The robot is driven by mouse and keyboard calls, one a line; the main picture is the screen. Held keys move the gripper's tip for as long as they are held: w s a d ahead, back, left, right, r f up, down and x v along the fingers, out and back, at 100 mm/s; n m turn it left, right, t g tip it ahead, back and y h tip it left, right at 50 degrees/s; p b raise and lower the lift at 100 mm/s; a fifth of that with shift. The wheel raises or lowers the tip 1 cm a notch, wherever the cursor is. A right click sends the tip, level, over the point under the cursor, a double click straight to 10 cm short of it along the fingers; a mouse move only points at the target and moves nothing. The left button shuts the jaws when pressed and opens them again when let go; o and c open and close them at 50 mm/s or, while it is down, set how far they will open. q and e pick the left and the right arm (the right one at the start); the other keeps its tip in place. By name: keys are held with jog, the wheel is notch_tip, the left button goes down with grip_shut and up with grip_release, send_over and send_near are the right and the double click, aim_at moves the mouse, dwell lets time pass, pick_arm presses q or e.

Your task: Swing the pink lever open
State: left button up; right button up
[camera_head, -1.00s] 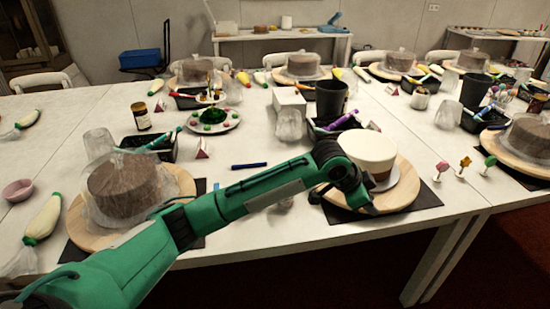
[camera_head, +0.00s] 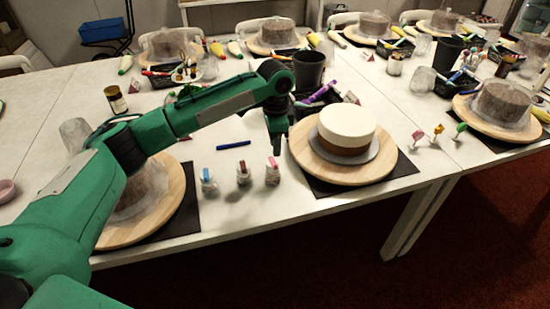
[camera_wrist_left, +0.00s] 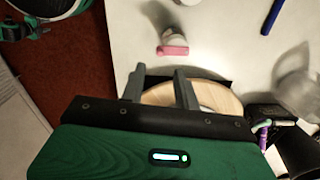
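Three small clear jars with coloured lever tops stand in a row on the table, left of the cake. My left gripper (camera_head: 278,146) points down just above and behind the pink-topped jar. In the left wrist view the pink lever (camera_wrist_left: 172,51) lies just beyond the fingertips, apart from them. The left gripper's fingers (camera_wrist_left: 160,76) are open with nothing between them. My right gripper is not in view.
A white-and-brown cake (camera_head: 346,128) on a round wooden board (camera_head: 312,168) stands close to the right. A dark blue stick (camera_head: 234,145) lies behind the jars. A covered cake sits on another board (camera_head: 130,235) at left. The table front is clear.

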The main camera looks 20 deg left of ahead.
aim_at(276, 164)
pick_arm(q)
notch_tip(276, 164, down, 6)
jog(key=shift+f, duration=0.25)
grip_shut()
